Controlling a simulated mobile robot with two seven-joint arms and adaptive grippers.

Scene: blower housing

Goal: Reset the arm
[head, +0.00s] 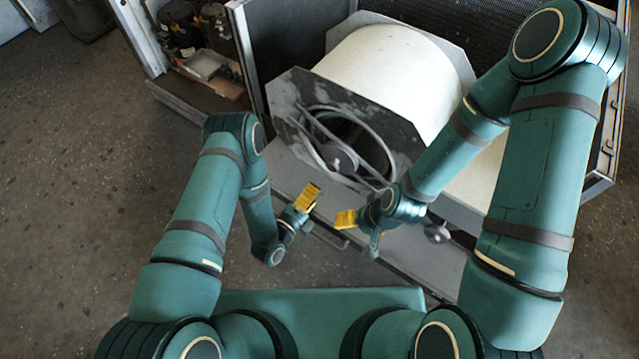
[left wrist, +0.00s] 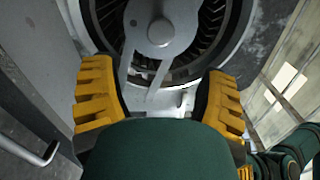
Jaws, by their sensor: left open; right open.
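My left gripper (head: 307,198) is in front of the blower housing (head: 286,98), near its lower left. In the left wrist view its yellow fingers (left wrist: 160,98) are apart with nothing between them, facing the blower's round inlet and hub (left wrist: 160,32). My right gripper (head: 346,219) is just to the right of the left one, in front of the blower's lower edge. Its yellow finger pad shows, and it holds nothing that I can see. The two grippers are close together but apart.
The blower with its cream drum (head: 395,70) sits inside an open metal cabinet (head: 245,50). A side compartment with electrical parts (head: 205,65) is at the upper left. A bar handle (left wrist: 38,150) shows in the left wrist view. The concrete floor (head: 80,190) on the left is clear.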

